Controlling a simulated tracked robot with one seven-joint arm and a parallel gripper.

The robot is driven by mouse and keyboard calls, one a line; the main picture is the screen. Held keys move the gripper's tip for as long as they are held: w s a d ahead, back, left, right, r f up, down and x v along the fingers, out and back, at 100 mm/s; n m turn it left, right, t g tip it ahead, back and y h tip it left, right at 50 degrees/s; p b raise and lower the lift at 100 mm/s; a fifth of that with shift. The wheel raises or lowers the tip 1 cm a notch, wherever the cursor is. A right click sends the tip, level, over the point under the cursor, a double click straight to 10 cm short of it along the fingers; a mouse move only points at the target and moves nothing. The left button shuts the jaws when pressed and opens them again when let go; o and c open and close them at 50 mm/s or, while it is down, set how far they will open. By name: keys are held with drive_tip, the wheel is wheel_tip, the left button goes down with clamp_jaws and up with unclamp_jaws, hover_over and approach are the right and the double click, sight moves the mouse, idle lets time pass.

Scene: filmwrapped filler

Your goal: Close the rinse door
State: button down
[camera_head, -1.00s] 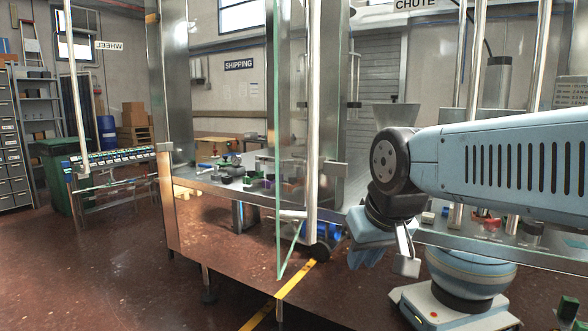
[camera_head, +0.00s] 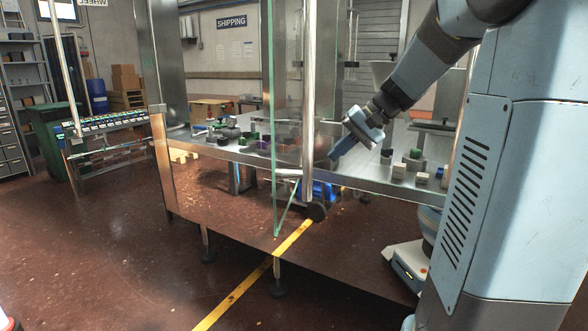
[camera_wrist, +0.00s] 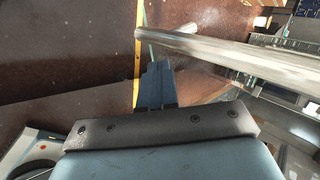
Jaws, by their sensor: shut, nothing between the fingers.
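A glass door (camera_head: 273,130) with a green edge stands swung out from the machine toward me, nearly edge-on in the head view. I take it as the rinse door, though I see no label on it. Its long vertical metal handle (camera_head: 308,100) is on the right side of the pane. My gripper (camera_head: 338,152) is to the right of the handle, shut and empty, its blue fingers pointing down-left. In the wrist view the shut fingers (camera_wrist: 157,70) show just below the metal handle bar (camera_wrist: 245,58). I cannot tell whether they touch.
The machine's steel deck (camera_head: 345,176) carries several small coloured parts behind the door. A second vertical handle (camera_head: 62,70) shows at far left, near a roller conveyor (camera_head: 112,130). A yellow floor line (camera_head: 245,286) runs beneath the door.

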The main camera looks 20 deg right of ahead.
drive_tip(key=w+d+y, duration=0.1)
drive_tip(key=w+d, duration=0.1)
drive_tip(key=w, duration=0.2)
approach(286, 176)
wheel_tip(286, 176, down, 4)
drive_tip(key=w+a, duration=0.1)
drive_tip(key=a, duration=0.1)
drive_tip(key=shift+w+a+f+m, duration=0.15)
drive_tip(key=shift+w+a, duration=0.1)
drive_tip(key=shift+a, duration=0.2)
drive_tip(key=shift+w+a+f+m, duration=0.15)
drive_tip(key=shift+w+a, duration=0.1)
drive_tip(key=shift+a, duration=0.15)
drive_tip(key=shift+a+r, duration=0.1)
